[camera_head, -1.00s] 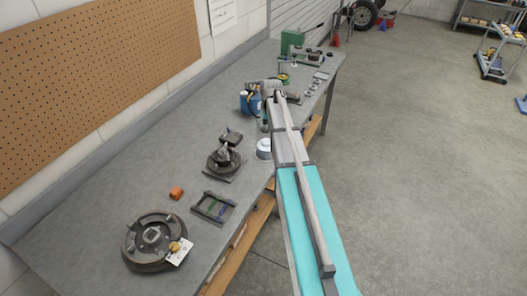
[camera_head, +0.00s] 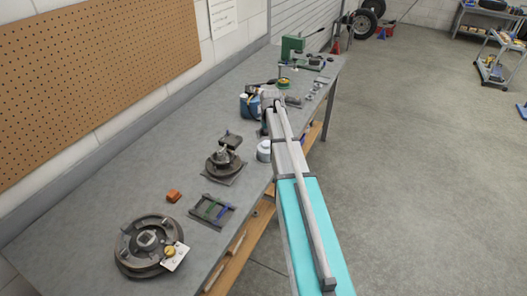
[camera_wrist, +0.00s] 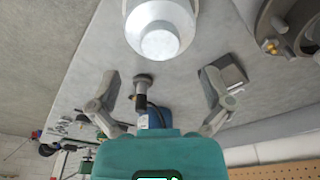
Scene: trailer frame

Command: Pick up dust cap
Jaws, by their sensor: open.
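My gripper (camera_wrist: 160,74) is open and empty in the wrist view, its two fingers spread apart. A pale grey stepped round piece (camera_wrist: 160,40) stands on the bench just beyond the fingertips, near the top centre. It appears in the head view as a whitish can-like thing (camera_head: 264,151) near the bench's edge, beside my arm. I cannot tell for certain whether it is the dust cap. Several small silver pieces (camera_head: 314,88) lie farther along the bench, too small to identify. In the head view my arm hides most of my gripper.
A dark round fixture (camera_head: 223,163), an orange block (camera_head: 173,196), a dark frame (camera_head: 212,210) and a brake drum (camera_head: 148,243) sit on the near bench (camera_head: 90,190). A blue container (camera_head: 249,105) and a green press (camera_head: 291,48) are farther along.

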